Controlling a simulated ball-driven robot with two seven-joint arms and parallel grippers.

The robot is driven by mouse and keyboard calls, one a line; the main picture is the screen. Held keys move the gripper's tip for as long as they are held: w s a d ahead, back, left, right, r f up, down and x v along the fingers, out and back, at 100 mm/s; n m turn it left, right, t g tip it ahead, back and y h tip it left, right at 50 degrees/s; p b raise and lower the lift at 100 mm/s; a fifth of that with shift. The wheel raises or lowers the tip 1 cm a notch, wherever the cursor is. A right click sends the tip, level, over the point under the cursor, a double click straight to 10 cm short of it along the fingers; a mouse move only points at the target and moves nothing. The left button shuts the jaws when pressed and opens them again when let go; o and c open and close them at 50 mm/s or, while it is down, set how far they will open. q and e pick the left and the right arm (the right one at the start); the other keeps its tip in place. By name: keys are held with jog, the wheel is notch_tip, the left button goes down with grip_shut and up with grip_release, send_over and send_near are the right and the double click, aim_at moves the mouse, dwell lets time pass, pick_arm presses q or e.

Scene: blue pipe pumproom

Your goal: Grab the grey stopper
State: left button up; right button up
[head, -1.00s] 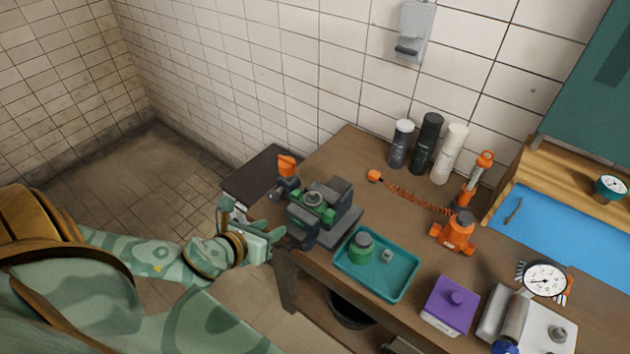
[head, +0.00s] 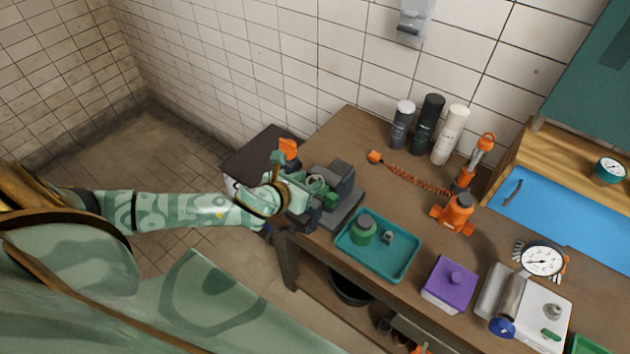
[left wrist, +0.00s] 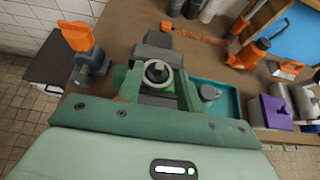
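A green fitting with a round grey-and-black top (left wrist: 157,72) sits in the grey bench vise (head: 345,205) at the table's left end. I cannot tell whether this top is the grey stopper. A small grey stopper-like piece (head: 387,237) lies in the teal tray (head: 352,264), beside a green round part with a grey top (head: 363,228). My left gripper (head: 314,188) is over the vise. In the left wrist view its green fingers (left wrist: 155,84) look open, one on each side of the round top, with no clear grip. My right gripper is not in view.
Right of the tray are a purple box (head: 449,285) and a white plate with a gauge (head: 542,261). Behind are an orange tool (head: 456,212) with a coiled cord and three bottles (head: 430,125).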

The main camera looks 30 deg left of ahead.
pick_arm(q)
jog(key=x, duration=0.2)
jog(key=shift+w+f, duration=0.2)
jog(key=shift+w, duration=0.15)
jog(key=shift+s, duration=0.1)
jog(key=shift+c, duration=0.3)
grip_shut()
jog(key=shift+r, duration=0.1)
